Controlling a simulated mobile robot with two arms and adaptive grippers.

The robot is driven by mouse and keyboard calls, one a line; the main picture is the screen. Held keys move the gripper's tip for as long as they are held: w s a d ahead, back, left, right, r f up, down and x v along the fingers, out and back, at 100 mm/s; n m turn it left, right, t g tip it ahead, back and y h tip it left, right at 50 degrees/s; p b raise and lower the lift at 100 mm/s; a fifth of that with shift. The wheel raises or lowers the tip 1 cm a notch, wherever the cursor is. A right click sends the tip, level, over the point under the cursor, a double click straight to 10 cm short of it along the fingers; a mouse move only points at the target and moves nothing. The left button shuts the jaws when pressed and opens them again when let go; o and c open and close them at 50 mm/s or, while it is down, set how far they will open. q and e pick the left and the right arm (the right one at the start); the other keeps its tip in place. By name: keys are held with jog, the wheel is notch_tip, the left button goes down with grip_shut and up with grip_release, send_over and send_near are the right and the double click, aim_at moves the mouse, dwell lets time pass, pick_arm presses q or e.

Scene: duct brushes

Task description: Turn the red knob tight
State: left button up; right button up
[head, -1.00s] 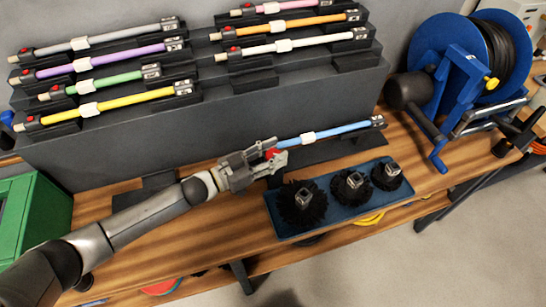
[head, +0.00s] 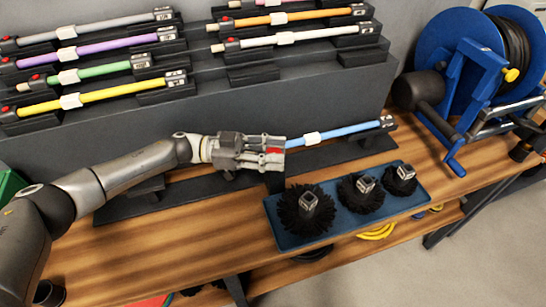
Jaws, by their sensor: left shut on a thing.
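My left gripper (head: 274,153) is at the left end of the light blue rod (head: 345,132) that lies in a dark stand on the bench. It is shut on the red knob (head: 273,150), of which only a little red shows between the fingers. The rod has a white collar (head: 312,139) and a grey fitting at its right end. Whether the knob is tight cannot be told. My right gripper is not in view.
A blue tray (head: 272,226) with several black round brushes (head: 306,210) sits on the wooden bench in front of the rod. A dark stepped rack (head: 300,88) behind holds several coloured rods. A blue hose reel (head: 470,75) stands at the right.

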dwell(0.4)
pick_arm(q)
jog(key=o, duration=1)
jog(key=shift+d, duration=0.1)
notch_tip(320, 180, up, 10)
jog(key=shift+r, duration=0.1)
